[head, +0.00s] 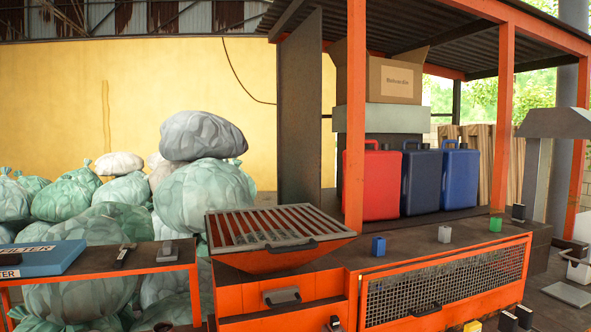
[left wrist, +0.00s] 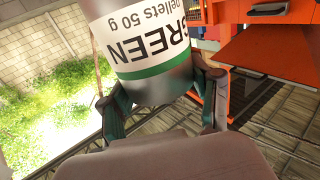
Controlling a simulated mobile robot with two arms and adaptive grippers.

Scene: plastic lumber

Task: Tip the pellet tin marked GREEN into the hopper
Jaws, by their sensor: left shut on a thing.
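The pellet tin marked GREEN (left wrist: 140,45) fills the top middle of the left wrist view. It is white with black lettering, a green band and a grey end; its top is cut off by the frame. My left gripper (left wrist: 163,92) is shut on it, one finger on each side. The hopper (head: 285,258) is an orange tray under a slatted metal grate, left of the orange post in the head view. Neither the tin nor my left gripper can be made out in the head view. My right gripper is in neither view.
A blue box (head: 40,258) lies on the left table. Bags are piled behind.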

